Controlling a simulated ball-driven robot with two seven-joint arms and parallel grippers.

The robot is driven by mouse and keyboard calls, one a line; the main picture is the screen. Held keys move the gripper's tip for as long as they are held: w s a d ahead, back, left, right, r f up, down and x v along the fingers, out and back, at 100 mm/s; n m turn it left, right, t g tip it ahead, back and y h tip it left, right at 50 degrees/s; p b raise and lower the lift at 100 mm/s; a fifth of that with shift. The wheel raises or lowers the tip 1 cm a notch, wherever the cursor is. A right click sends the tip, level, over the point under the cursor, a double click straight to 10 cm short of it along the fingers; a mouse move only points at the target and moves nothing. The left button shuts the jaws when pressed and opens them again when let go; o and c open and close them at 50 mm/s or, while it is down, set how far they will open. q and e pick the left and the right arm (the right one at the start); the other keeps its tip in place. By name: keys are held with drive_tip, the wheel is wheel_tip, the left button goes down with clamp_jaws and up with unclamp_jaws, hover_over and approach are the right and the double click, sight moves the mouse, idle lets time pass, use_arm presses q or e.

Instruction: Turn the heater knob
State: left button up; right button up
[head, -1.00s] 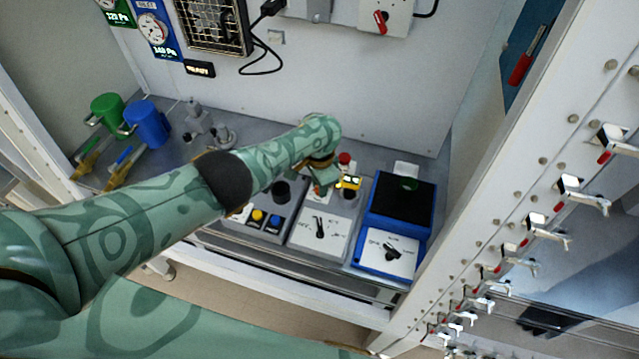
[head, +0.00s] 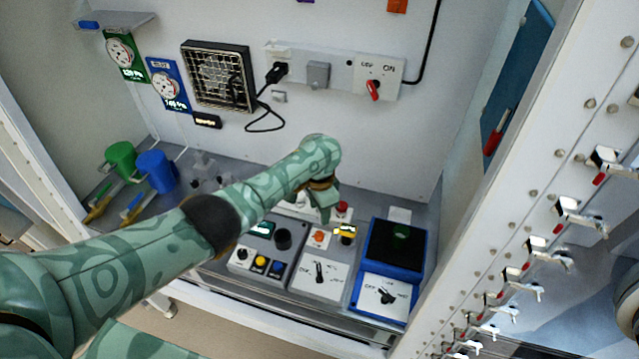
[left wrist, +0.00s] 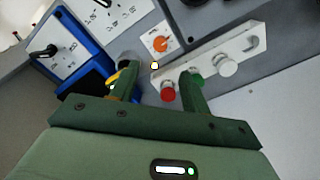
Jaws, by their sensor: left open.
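No knob is readably marked as the heater's. A blue unit (head: 403,243) with a black top has a black pointer knob (head: 387,297) on its white front panel; that knob also shows in the left wrist view (left wrist: 45,50). Left of it, a white-fronted panel (head: 330,285) carries another black pointer knob (head: 319,272). Behind that panel is a small orange knob (head: 320,236), seen in the left wrist view (left wrist: 160,43) just beyond my fingertips. My left gripper (head: 323,208) is open and empty above the back of this panel; its fingers show in the left wrist view (left wrist: 158,72).
A red button (head: 341,208) and a yellow part (head: 345,231) are close to my left gripper. A grille heater (head: 218,77) and a red wall switch (head: 373,90) are on the back wall. A valve-lined frame stands right.

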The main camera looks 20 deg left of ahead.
use_arm(q)
wheel_tip(320, 180, up, 5)
drive_tip(key=shift+r+p, duration=0.2)
drive_tip(key=shift+p, duration=0.65)
drive_tip(key=shift+f, duration=0.1)
